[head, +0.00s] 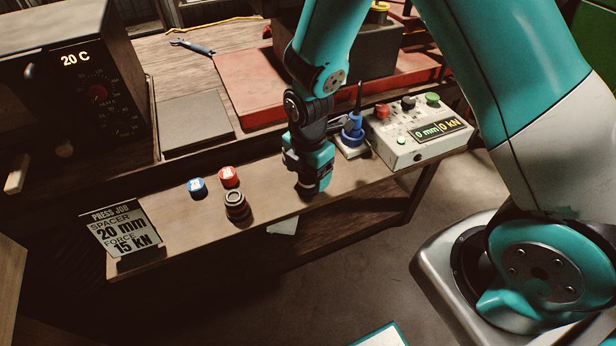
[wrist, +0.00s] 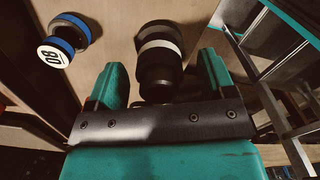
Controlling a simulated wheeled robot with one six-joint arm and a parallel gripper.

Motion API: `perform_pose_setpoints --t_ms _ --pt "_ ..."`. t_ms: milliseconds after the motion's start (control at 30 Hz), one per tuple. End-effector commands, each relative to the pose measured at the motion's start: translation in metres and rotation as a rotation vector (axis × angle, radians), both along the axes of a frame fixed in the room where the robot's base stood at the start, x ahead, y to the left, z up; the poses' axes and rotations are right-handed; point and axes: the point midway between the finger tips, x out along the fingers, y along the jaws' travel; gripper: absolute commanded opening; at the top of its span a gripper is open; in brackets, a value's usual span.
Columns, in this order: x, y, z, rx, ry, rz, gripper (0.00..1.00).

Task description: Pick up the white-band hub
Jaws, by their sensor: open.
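The white-band hub (wrist: 160,65) shows in the wrist view as a dark stepped cylinder with a pale band around it. It lies in line with the gap between the two teal fingers of my gripper (wrist: 161,80). The fingers are apart, one on each side of its lower part, and no grip on it shows. In the head view my gripper (head: 310,180) hangs over the front shelf, right of a dark banded cylinder (head: 236,206). I cannot tell whether that cylinder is the same hub. My gripper's fingertips are hard to make out there.
A blue-topped piece (head: 198,187) and a red-topped piece (head: 229,176) stand left on the shelf. A blue-rimmed piece (wrist: 63,40) shows in the wrist view. A control box (head: 415,130) and a blue tool with a spike (head: 352,135) are on the right. A job sign (head: 122,232) stands far left.

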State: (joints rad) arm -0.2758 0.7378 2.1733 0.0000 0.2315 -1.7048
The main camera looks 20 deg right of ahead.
Motion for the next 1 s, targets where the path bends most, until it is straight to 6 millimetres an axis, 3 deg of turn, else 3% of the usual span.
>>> perform_pose_setpoints --t_ms 133,367,667,1000 --pt "-0.0002 -0.0002 -0.0109 0.000 0.000 0.000 0.76" --pt "0.0003 -0.0001 -0.0119 0.000 -0.001 0.000 0.74" --pt "0.0003 -0.0001 -0.0117 0.000 -0.001 0.000 0.05" --pt "0.0011 0.0002 -0.0075 0.001 -0.004 0.000 0.04"
